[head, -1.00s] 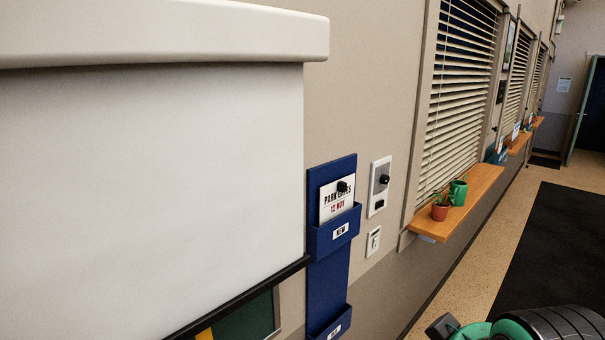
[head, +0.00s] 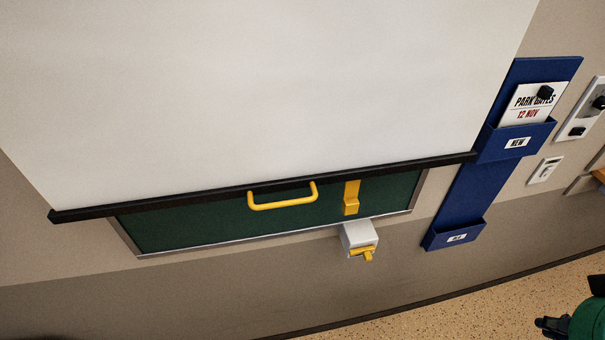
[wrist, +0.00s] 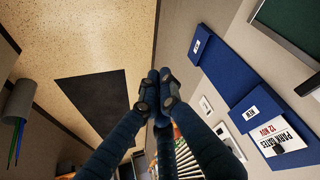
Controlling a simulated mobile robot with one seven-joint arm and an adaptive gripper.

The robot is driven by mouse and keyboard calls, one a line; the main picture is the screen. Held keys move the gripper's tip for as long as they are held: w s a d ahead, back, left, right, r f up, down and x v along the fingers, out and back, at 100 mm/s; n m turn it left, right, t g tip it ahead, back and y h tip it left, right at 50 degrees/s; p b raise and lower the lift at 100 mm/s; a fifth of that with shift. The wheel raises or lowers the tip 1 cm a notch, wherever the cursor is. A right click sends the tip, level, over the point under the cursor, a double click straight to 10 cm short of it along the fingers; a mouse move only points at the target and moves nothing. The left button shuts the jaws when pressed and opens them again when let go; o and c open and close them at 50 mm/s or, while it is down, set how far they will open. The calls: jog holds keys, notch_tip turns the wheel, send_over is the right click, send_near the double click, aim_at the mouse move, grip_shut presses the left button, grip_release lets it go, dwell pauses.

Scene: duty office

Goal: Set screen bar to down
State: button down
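The screen bar (head: 180,199) is a black bar along the bottom edge of a pulled-out white screen (head: 270,80). A yellow loop handle (head: 283,203) hangs below its middle. The bar crosses in front of a green board (head: 200,222), whose lower strip shows beneath it. In the wrist view my gripper (wrist: 159,88) has its dark fingers together, with nothing seen between them. Part of my arm shows at the lower right of the head view.
A yellow bracket (head: 351,198) is on the board, and a grey box with a yellow lever (head: 358,238) sits below it. A blue wall holder (head: 455,205) with a card stands to the right, near switch plates (head: 577,115).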

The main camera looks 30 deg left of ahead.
jog(key=w+a+r+n+g+y+p, duration=0.1)
jog(key=w+a+r+n+p, duration=0.15)
jog(key=a+r+p, duration=0.4)
notch_tip(320, 180, up, 16)
jog(key=n+g+p, duration=0.3)
jog(key=n+p, duration=0.3)
jog(key=p, duration=0.5)
send_over(290, 202)
jog(key=s+d, duration=0.2)
jog(key=shift+d+y, duration=0.1)
jog(key=shift+y, duration=0.2)
jog(key=shift+f, duration=0.1)
jog(key=f, duration=0.4)
jog(key=w+a+f+b, duration=0.1)
jog(key=f, duration=0.8)
jog(key=shift+w+a+f, duration=0.25)
jog(key=shift+w+a, duration=0.1)
jog(key=shift+a, duration=0.05)
jog(key=shift+f+b, duration=0.1)
jog(key=shift+b, duration=0.2)
